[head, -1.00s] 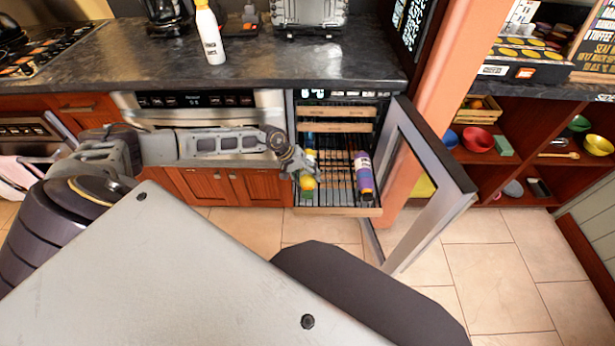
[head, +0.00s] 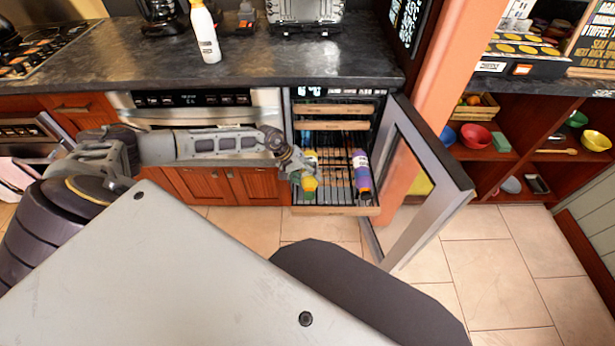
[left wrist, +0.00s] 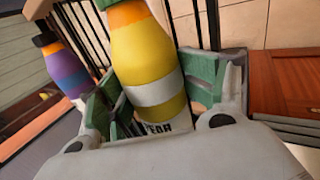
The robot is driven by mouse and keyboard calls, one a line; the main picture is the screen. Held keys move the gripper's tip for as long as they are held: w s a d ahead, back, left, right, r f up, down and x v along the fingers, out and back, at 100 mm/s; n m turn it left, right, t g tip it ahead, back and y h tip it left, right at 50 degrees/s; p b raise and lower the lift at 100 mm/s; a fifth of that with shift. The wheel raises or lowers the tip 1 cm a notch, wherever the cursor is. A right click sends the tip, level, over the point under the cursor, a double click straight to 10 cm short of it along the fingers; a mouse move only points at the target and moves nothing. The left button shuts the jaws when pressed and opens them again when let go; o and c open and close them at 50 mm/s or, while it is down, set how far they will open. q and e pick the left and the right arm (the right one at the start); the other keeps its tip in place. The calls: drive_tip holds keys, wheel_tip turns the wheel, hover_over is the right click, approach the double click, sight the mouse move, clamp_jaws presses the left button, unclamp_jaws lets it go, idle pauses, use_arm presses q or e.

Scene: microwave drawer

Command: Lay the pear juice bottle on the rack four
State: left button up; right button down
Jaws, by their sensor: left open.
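The pear juice bottle (left wrist: 153,70) is yellow with a white band, an orange neck and a green cap. It lies on the pulled-out wire rack (head: 335,210) with the wooden front in the open cabinet; in the head view the bottle (head: 309,184) is partly behind my left gripper (head: 304,173). In the left wrist view my left gripper (left wrist: 155,92) is open, its green pads on either side of the bottle. Part of the bottle's label is hidden by the gripper body. My right gripper is not in view.
A purple and orange bottle (head: 362,175) lies on the same rack to the right. More wooden-fronted racks (head: 332,124) are above it. The open glass door (head: 425,185) stands at the right. A white bottle (head: 204,35) stands on the counter (head: 110,58).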

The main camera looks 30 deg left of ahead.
use_arm(q)
drive_tip(key=shift+s+a+f, duration=0.2)
drive_tip(key=shift+s+a, duration=0.05)
drive_tip(key=shift+a, duration=0.2)
drive_tip(key=shift+v, duration=0.8)
drive_tip(key=v, duration=0.4)
drive_tip(key=shift+w+d+r, duration=0.1)
drive_tip(key=shift+d+r, duration=0.1)
drive_tip(key=shift+r, duration=0.15)
drive_tip(key=shift+v, duration=2.9)
drive_tip(key=shift+d+r, duration=0.1)
drive_tip(key=shift+d, duration=0.1)
